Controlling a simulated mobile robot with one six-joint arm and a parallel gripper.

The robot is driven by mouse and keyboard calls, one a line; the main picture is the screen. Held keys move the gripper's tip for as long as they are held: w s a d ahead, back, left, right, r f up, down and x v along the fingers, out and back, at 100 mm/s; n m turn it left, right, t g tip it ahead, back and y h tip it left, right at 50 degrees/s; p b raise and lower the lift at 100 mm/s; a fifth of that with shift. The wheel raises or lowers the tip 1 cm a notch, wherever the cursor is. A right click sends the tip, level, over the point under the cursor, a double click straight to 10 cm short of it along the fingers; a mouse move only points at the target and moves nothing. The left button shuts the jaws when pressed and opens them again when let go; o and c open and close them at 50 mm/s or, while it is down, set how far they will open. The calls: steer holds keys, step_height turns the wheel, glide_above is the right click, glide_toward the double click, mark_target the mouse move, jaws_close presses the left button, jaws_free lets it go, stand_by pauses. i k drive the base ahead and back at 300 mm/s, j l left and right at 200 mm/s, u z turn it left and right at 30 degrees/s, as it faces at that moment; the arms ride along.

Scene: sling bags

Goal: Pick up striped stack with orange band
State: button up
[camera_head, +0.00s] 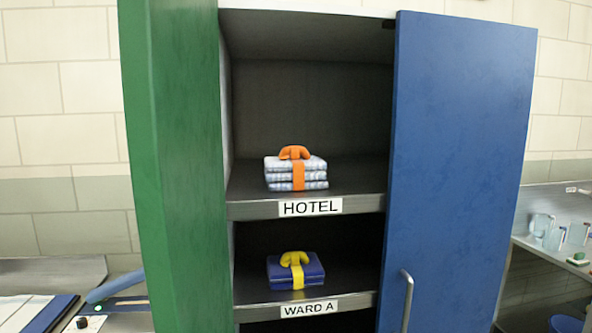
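The striped stack (312,176) is a folded pile in white and grey-blue stripes. An orange band (298,178) wraps its front, with an orange knot-like handle (294,152) on top. It sits upright on the shelf labelled HOTEL (362,203), inside the cabinet. My gripper is not in view.
A blue stack (311,272) with a yellow band sits on the lower shelf labelled WARD A (358,300). A green door or side panel (172,160) flanks the opening on the left. A blue door (460,160) stands open on the right. Counters lie on both sides.

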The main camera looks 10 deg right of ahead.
mark_target(294, 169)
steer(key=i+l+z, duration=0.35)
steer(key=i+l, duration=0.35)
steer(key=i+j+z, duration=0.1)
steer(key=i, duration=0.3)
steer(key=j, duration=0.1)
